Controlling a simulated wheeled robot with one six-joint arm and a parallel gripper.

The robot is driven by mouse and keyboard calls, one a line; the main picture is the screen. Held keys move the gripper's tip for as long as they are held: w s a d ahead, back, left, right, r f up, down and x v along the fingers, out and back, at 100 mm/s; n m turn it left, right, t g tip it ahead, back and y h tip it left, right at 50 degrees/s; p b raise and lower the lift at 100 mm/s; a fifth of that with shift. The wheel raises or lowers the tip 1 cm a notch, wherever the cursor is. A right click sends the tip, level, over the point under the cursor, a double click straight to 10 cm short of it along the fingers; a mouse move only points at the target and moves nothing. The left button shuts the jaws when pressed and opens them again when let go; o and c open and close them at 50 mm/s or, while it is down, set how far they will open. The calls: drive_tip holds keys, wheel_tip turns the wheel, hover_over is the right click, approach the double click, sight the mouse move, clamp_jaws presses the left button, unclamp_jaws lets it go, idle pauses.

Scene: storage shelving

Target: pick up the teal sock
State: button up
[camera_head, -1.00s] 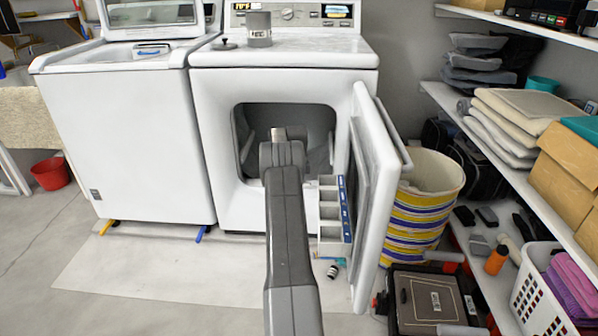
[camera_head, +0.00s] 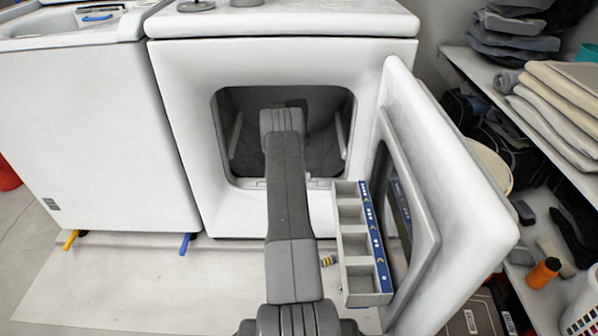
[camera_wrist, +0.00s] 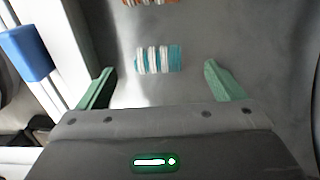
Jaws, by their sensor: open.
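The teal sock (camera_wrist: 158,59) shows in the wrist view as a small teal and white striped bundle on a grey surface. It lies a little beyond my open gripper (camera_wrist: 160,84), between the lines of its two green fingers and not touching them. In the head view my arm reaches into the open front of the white dryer (camera_head: 185,110). My gripper and the sock are hidden there behind the arm.
An orange and white striped item (camera_wrist: 152,2) lies farther in, at the top edge of the wrist view. The dryer door (camera_head: 455,190) stands open to the right. A compartment tray (camera_head: 352,240) is beside the door. The shelving (camera_head: 480,75) is at the right.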

drive_tip(key=f, duration=0.1)
drive_tip(key=f+b, duration=0.1)
drive_tip(key=f, duration=0.1)
drive_tip(key=f+b, duration=0.1)
drive_tip(key=shift+s+d+f, duration=0.25)
drive_tip(key=shift+d+f, duration=0.05)
drive_tip(key=shift+d, duration=0.1)
drive_tip(key=shift+r, duration=0.1)
drive_tip(key=c, duration=1.1)
drive_tip(key=shift+o, duration=0.2)
drive_tip(key=shift+r, duration=0.1)
